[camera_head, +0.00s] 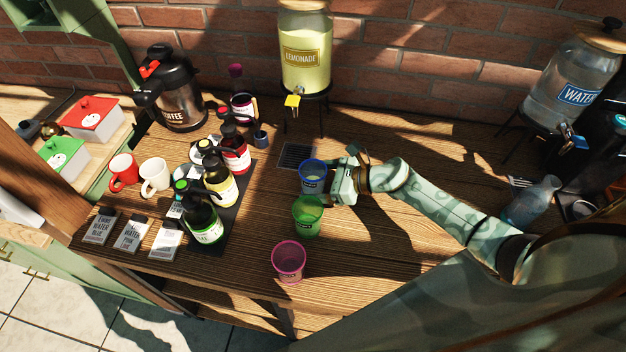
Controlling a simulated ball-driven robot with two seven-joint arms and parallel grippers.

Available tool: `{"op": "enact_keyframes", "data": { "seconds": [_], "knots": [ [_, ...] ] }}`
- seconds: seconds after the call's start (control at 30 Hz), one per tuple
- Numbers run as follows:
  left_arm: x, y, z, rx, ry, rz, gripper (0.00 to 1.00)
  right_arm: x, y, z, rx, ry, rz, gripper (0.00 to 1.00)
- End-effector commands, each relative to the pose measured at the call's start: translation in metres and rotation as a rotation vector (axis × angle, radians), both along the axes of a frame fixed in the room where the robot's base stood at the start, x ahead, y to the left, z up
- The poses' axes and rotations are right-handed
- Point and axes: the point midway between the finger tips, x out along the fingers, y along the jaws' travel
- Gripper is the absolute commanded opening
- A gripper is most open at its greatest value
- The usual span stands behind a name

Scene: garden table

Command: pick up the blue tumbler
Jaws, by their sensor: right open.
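The blue tumbler (312,181) stands upright on the wooden table, at the middle of the picture, just in front of the small dark drip grate. My right gripper (333,182) comes in from the right and is at the tumbler's right side. Its jaws are open, and the tumbler hides part of them. I cannot tell whether they touch it. The green tumbler (307,222) stands close in front of the blue one. The pink tumbler (289,264) stands nearer the front edge. My left gripper is not in view.
The lemonade dispenser (305,60) stands behind the grate (296,156). Pump bottles (203,222) stand on a dark mat at left, with mugs (155,178) and the coffee pot (178,100) beyond. The water dispenser (570,85) and a glass carafe (530,202) are at right.

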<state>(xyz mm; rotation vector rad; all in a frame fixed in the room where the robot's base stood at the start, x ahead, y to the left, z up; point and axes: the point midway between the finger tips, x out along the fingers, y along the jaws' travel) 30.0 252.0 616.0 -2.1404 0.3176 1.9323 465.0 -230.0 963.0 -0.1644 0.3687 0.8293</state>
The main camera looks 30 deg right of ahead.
Motion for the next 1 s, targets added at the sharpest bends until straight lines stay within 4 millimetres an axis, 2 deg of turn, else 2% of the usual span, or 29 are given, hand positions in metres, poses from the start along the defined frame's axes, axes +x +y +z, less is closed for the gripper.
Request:
{"op": "enact_keyframes", "data": {
  "seconds": [0.1,0.3,0.33,0.5,1.0],
  "knots": [
    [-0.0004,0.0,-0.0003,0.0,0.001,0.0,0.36,0.0061,0.0073,-0.0045,0.001,0.002,0.0,0.81],
    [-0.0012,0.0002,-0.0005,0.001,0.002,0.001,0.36,0.0065,0.0076,-0.0052,0.0,0.001,0.001,0.81],
    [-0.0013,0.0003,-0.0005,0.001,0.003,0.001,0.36,0.0065,0.0076,-0.0052,0.0,0.001,0.001,0.78],
    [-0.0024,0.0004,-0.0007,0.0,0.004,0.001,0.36,0.0065,0.0074,-0.005,-0.001,0.001,0.0,0.31],
    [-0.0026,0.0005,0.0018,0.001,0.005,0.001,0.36,0.0068,0.007,0.0023,-0.002,-0.002,0.001,0.31]
  ]
}}
